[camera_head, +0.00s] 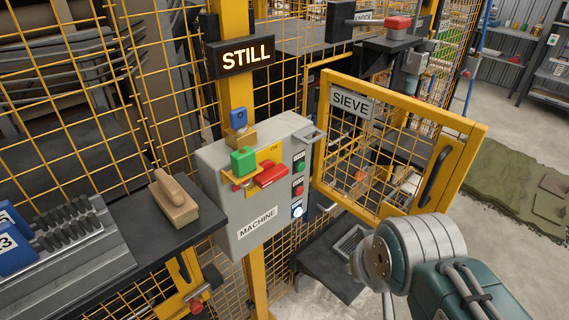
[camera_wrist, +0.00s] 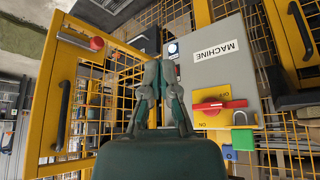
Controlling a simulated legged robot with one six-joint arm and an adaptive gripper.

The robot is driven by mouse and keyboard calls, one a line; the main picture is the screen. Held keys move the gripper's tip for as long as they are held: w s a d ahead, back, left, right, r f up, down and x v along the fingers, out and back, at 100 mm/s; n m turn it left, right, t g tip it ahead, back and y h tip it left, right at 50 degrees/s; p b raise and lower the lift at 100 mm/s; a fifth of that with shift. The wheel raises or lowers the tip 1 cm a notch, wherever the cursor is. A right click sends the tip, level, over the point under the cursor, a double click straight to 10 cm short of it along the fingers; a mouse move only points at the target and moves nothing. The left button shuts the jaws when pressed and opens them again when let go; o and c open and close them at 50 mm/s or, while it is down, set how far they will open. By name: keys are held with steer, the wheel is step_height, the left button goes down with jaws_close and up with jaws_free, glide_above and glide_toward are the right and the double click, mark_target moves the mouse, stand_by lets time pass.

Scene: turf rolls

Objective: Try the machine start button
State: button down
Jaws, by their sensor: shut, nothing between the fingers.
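The grey machine box (camera_head: 220,185), labelled MACHINE, stands on a yellow post. Its right edge carries a green button (camera_head: 299,160), a red button (camera_head: 298,190) and a pale lit button (camera_head: 297,211). The lit button also shows in the wrist view (camera_wrist: 173,48). A red switch handle (camera_head: 271,174) sits on the yellow plate on the front. The sign above (camera_head: 245,57) glows STILL. My gripper (camera_wrist: 161,68) is shut and empty, close in front of the box's button edge in the wrist view; it hides part of that edge. I cannot make it out in the head view.
The yellow mesh SIEVE gate (camera_head: 450,165) stands swung out right of the box. Green (camera_head: 243,161) and blue (camera_head: 238,119) padlock-like pieces sit at the box. A dark bench (camera_head: 140,225) with a wooden-handled block (camera_head: 173,199) is left.

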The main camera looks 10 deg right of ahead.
mark_target(300, 167)
steer(key=w+d+f+m+t+y, duration=0.1)
steer(key=w+d+f+m, duration=0.1)
steer(key=w+m, duration=0.7)
steer(key=w+d+f+m+t+y, duration=0.1)
steer(key=w+d+f+m+y, duration=0.1)
steer(key=w+m, duration=0.8)
steer(key=w+f, duration=0.1)
steer(key=w, duration=0.2)
steer(key=shift+w+t+y, duration=0.3)
steer(key=shift+w+a+f, duration=0.1)
steer(key=shift+a, duration=0.1)
steer(key=w+a, duration=0.5)
steer(key=w, duration=0.2)
stand_by(0.5)
steer(key=shift+w+a, duration=0.15)
steer(key=shift+w, duration=0.1)
